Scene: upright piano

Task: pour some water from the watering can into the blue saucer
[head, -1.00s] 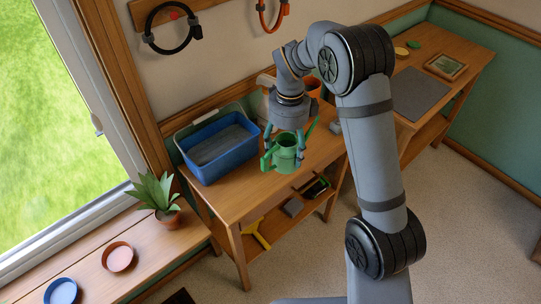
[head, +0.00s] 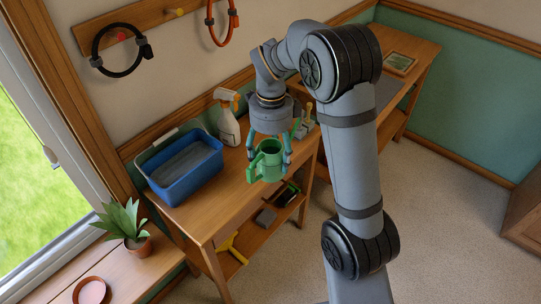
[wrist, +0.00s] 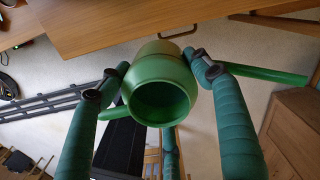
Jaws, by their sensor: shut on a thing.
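My gripper (head: 268,156) is shut on the green watering can (head: 266,168), with fingers on both sides of its body. The can looks about upright and is held in the air by the workbench's front edge. In the wrist view, my gripper (wrist: 160,66) has the can (wrist: 160,92) between its fingertips. Its round opening faces the camera, a long spout points right and a handle shows at left. The water inside cannot be made out. The blue saucer is out of view now; earlier it showed on the window sill, left of the pink saucer.
A pink saucer (head: 91,291) and a potted plant (head: 129,228) stand on the window sill. A blue tub (head: 186,176) and a white spray bottle (head: 228,121) stand on the workbench (head: 207,220). Open floor (head: 455,170) lies right of my arm.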

